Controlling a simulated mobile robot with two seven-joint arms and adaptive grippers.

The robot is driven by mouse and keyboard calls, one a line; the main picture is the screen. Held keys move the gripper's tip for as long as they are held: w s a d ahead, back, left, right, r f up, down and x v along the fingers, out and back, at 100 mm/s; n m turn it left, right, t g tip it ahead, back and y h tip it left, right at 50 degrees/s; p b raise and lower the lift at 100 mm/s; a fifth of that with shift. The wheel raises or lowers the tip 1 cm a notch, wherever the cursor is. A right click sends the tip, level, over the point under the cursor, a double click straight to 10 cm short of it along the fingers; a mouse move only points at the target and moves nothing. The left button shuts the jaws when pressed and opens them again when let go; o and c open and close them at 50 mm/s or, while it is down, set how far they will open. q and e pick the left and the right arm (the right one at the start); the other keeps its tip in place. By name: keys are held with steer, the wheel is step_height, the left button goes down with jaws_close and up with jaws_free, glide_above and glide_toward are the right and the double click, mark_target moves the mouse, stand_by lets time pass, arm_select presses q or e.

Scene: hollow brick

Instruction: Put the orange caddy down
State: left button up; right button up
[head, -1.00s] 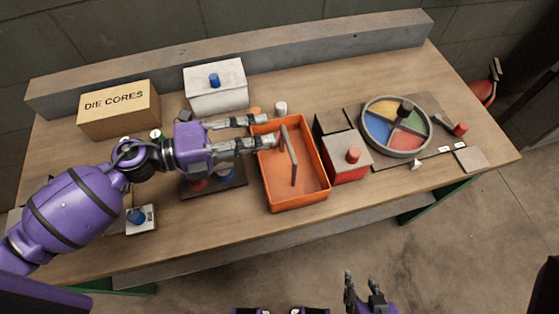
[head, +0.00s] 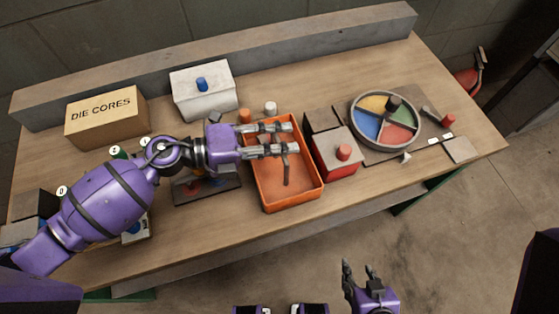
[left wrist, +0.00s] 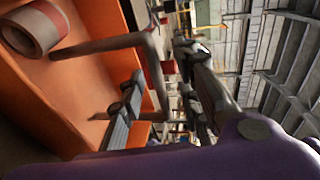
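The orange caddy (head: 292,196) is an open box with a grey bar handle (head: 286,172). It appears to rest on the table, near the middle. My left gripper (head: 294,138) reaches over the caddy from the left, its two fingers apart near the far end of the handle. I see no clear grip on the handle. In the left wrist view the caddy wall (left wrist: 60,110) fills the left side, and the bent handle (left wrist: 152,70) crosses close to one finger. My right gripper (head: 361,274) is open and empty in front of the table.
A red box with a knob (head: 336,158) stands right of the caddy, with a coloured round dial (head: 386,122) beyond. A white box (head: 203,95) and the DIE CORES box (head: 107,117) stand at the back left. Small orange and white cylinders (head: 271,108) stand behind the caddy.

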arm_select(q)
jaws_close()
steer(key=shift+r, duration=0.15)
stand_by(0.4)
